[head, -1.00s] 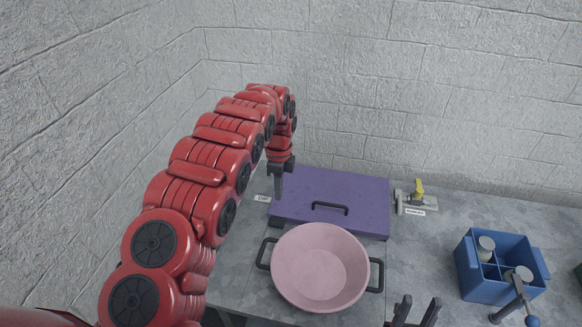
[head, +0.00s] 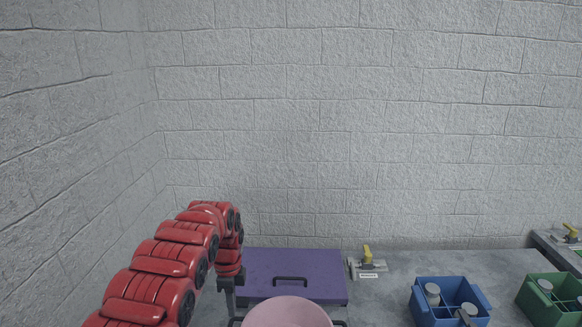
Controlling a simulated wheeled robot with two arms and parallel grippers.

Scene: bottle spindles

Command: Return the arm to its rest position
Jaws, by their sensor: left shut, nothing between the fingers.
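My left arm (head: 165,265) comes in from the left and reaches forward over the counter, bending down at its far end. My left gripper (head: 229,300) points down, shut and empty, at the left edge of the purple lidded box (head: 308,262). I cannot tell whether it touches the box. My right gripper is not in this view.
A pink pan (head: 287,314) is cut off at the bottom edge, in front of the purple box. A yellow-handled valve (head: 367,256) sits right of the box. A blue crate (head: 424,314) with bottles and a green crate (head: 540,311) stand further right. Walls close the back and left.

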